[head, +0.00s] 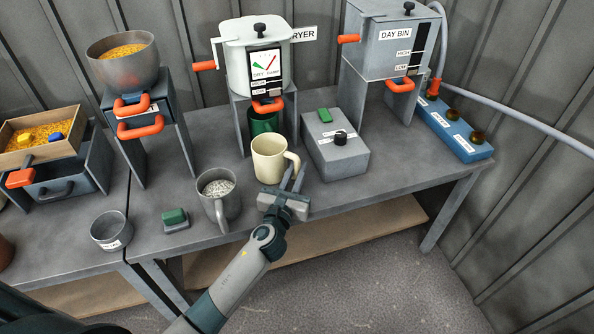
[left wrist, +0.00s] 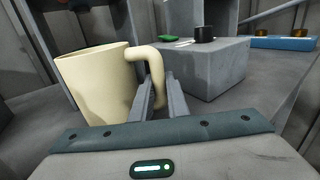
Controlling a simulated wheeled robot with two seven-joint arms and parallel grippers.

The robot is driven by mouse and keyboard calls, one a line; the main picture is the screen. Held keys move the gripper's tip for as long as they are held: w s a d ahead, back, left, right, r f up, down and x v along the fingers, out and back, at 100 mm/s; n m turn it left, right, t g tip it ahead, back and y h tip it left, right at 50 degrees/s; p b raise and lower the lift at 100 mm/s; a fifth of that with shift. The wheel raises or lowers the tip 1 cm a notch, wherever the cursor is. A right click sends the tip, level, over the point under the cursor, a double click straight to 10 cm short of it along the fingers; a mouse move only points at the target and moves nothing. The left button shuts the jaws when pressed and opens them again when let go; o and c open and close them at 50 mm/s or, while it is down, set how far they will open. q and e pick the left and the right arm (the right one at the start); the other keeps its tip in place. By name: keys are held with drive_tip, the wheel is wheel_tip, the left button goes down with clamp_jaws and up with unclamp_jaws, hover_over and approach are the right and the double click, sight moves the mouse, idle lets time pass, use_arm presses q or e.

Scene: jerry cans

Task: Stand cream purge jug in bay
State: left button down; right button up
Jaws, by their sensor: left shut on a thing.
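The cream jug (head: 268,160) is upright in front of the dryer stand, its handle to the right. It also shows large in the left wrist view (left wrist: 95,85). My left gripper (head: 294,180) is shut on the jug's handle, its fingers around the lower handle in the left wrist view (left wrist: 161,95). I cannot tell whether the jug's base touches the bench. Under the dryer (head: 257,62), a green container (head: 264,122) is in the open space between the stand's legs, partly hidden by the jug. My right gripper is not in view.
A grey jug of pale pellets (head: 217,196) stands left of the cream jug. A grey box with a black knob (head: 335,146) stands close on the right. The day bin (head: 392,40) is further right. A small grey bowl (head: 111,231) and green-topped block (head: 175,218) are left.

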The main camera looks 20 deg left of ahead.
use_arm(q)
drive_tip(key=shift+f, duration=0.1)
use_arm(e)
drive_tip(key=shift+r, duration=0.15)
use_arm(q)
drive_tip(key=c, duration=1.7)
unclamp_jaws()
drive_tip(key=s, duration=0.4)
drive_tip(key=shift+s, duration=0.35)
drive_tip(key=s, duration=0.6)
drive_tip(key=shift+s+d, duration=0.2)
drive_tip(key=shift+s, duration=0.45)
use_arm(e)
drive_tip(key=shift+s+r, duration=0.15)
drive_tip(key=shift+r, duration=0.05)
